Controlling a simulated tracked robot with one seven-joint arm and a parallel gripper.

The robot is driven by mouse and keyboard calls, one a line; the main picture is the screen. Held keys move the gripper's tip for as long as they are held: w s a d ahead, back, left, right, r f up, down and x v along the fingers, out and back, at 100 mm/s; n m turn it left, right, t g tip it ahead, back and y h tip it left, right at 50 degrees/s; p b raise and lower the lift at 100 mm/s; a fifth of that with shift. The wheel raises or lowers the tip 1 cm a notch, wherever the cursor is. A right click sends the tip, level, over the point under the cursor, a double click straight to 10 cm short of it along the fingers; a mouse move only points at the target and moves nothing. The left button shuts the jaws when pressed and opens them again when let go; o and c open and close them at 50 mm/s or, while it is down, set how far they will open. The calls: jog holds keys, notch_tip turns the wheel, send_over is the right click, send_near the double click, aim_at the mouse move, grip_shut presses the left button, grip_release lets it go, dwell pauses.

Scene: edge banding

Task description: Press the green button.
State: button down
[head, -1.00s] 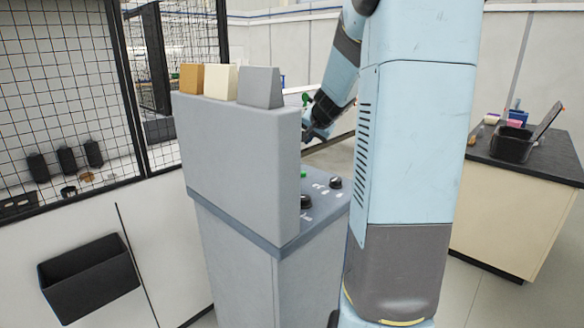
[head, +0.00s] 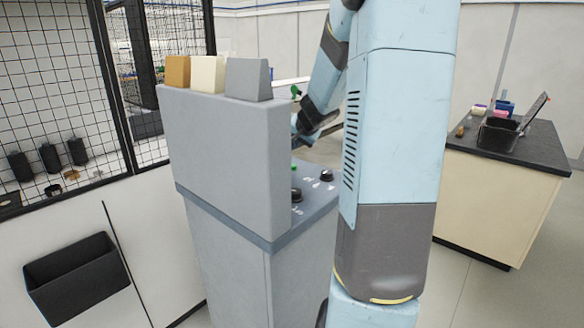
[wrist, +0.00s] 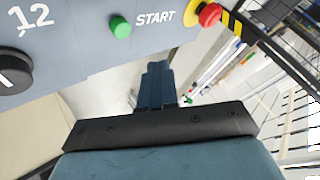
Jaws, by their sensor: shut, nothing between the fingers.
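The green button (wrist: 121,27) is a round cap on the grey-blue panel in the wrist view, left of the white word START. In the head view a small green spot (head: 293,168) shows on the console top, partly hidden by the console's upright back. My gripper (wrist: 158,68) is shut and empty in the wrist view. Its fingertips appear below and to the right of the green button in the picture, apart from it. In the head view the wrist end of my arm is over the console, and the fingertips cannot be made out clearly.
A red emergency knob (wrist: 209,14) sits right of START. A black dial (wrist: 14,75) is at the left of the panel. The grey console (head: 230,150) has a tall back. A dark-topped counter (head: 535,148) with a black bin (head: 498,135) stands at the right.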

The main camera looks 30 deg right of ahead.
aim_at(295, 167)
jog(key=shift+s+f, duration=0.1)
jog(key=shift+f, duration=2.05)
jog(key=shift+f, duration=0.15)
dwell(0.5)
jog(key=shift+f, duration=0.25)
